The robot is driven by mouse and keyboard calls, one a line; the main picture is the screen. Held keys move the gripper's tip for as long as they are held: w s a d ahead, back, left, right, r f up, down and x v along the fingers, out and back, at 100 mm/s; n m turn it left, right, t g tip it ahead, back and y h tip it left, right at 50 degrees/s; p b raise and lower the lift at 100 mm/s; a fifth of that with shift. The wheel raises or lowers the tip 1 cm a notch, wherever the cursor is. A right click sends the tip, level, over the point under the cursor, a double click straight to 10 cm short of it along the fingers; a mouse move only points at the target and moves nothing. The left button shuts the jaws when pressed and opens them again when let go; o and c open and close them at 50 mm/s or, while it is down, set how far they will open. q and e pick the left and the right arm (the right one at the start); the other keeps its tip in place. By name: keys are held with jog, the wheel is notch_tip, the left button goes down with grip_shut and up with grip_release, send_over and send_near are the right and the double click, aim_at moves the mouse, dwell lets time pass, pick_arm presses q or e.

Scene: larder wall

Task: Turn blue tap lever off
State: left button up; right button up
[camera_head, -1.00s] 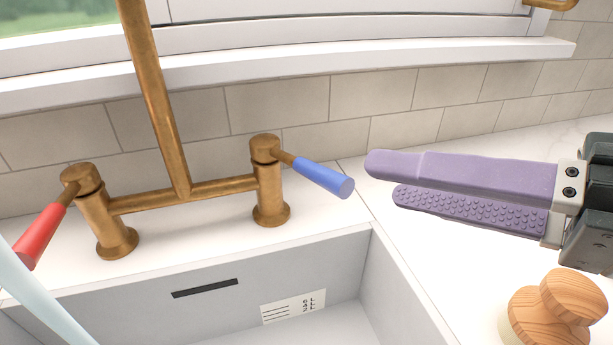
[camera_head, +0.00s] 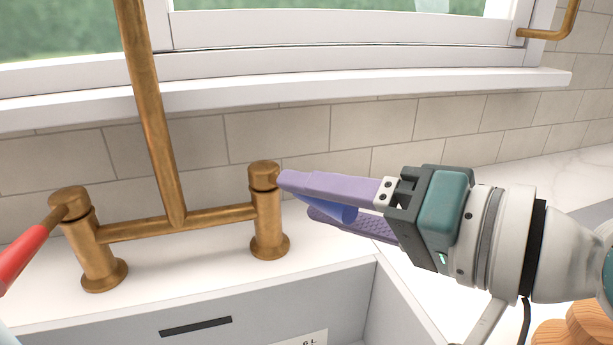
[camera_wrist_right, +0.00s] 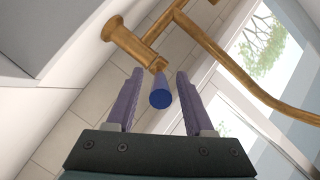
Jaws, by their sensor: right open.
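The blue tap lever (camera_head: 345,214) sits on the right-hand valve of a brass bridge tap (camera_head: 170,226). It is mostly hidden behind my right gripper in the head view. My right gripper (camera_head: 298,197) has purple fingers and is open, with one finger above and one below the lever. In the right wrist view the blue lever (camera_wrist_right: 160,98) lies between the two fingers, with gaps on both sides. The brass valve (camera_wrist_right: 130,42) is just beyond the fingertips. My left gripper is not in view.
A red lever (camera_head: 24,258) is on the left valve. A grey-white sink (camera_head: 250,318) lies below the tap. A tiled wall (camera_head: 375,125) and window ledge (camera_head: 400,92) stand behind. A wooden object (camera_head: 575,328) is at the lower right.

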jog(key=shift+a, duration=0.1)
grip_shut()
dwell(0.4)
dwell(1.0)
